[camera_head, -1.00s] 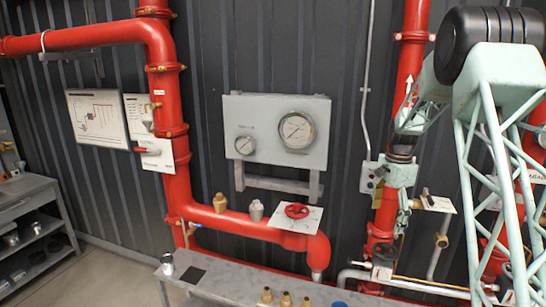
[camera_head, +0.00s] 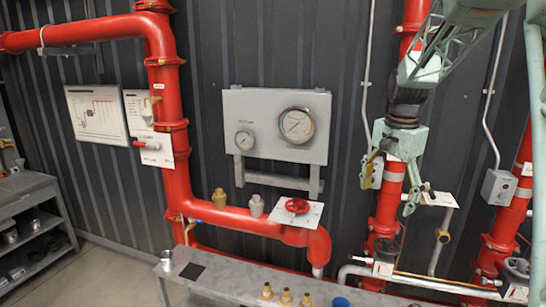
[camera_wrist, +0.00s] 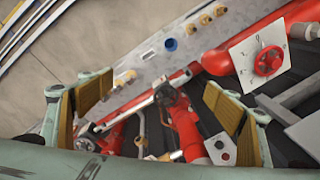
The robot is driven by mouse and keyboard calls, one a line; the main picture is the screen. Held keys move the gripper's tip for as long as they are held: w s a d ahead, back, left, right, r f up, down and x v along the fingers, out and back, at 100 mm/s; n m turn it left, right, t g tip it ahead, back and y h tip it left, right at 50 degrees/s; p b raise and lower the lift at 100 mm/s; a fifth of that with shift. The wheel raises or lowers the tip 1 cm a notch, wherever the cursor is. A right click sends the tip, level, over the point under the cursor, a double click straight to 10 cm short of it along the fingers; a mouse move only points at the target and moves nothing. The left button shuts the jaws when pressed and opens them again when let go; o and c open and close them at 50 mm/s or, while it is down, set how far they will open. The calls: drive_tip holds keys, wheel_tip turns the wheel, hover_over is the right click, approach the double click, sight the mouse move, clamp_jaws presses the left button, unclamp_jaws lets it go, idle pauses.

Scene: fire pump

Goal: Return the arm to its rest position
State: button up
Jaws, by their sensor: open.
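My gripper (camera_head: 391,186) hangs from my pale green arm at the right of the head view, pointing down in front of a red vertical pipe (camera_head: 386,210). Its fingers are apart with nothing between them. In the wrist view my gripper (camera_wrist: 160,120) shows as two green fingers with yellow-brown pads, spread wide at left and right. Pipes and fittings lie beyond the gap. Part of my arm leaves the top of the head view.
A grey gauge panel (camera_head: 275,125) is on the wall left of my gripper. A red handwheel (camera_head: 297,206) sits on a white plate. A grey bench (camera_head: 225,270) with brass fittings runs along the front. Red pipes and a grey box (camera_head: 499,187) stand to the right.

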drive_tip(key=s+a+r+n+t+b, duration=0.1)
drive_tip(key=s+a+r+n+b, duration=0.2)
drive_tip(key=s, duration=0.8)
drive_tip(key=s+a+r+n+b, duration=0.1)
drive_tip(key=s+a+r+n, duration=0.4)
drive_tip(key=s, duration=0.7)
drive_tip(key=s+a+f+n+b, duration=0.1)
drive_tip(key=s+f, duration=0.1)
drive_tip(key=s, duration=0.6)
drive_tip(key=s+a+f+n+t+b, duration=0.1)
drive_tip(key=s+a+f, duration=0.1)
drive_tip(key=s, duration=0.6)
drive_tip(key=s+a+f+n+b, duration=0.1)
drive_tip(key=s+a+f+n, duration=0.1)
drive_tip(key=s, duration=0.7)
drive_tip(key=shift+a+f+t, duration=0.2)
drive_tip(key=shift+f+t, duration=0.1)
drive_tip(key=shift+f, duration=0.45)
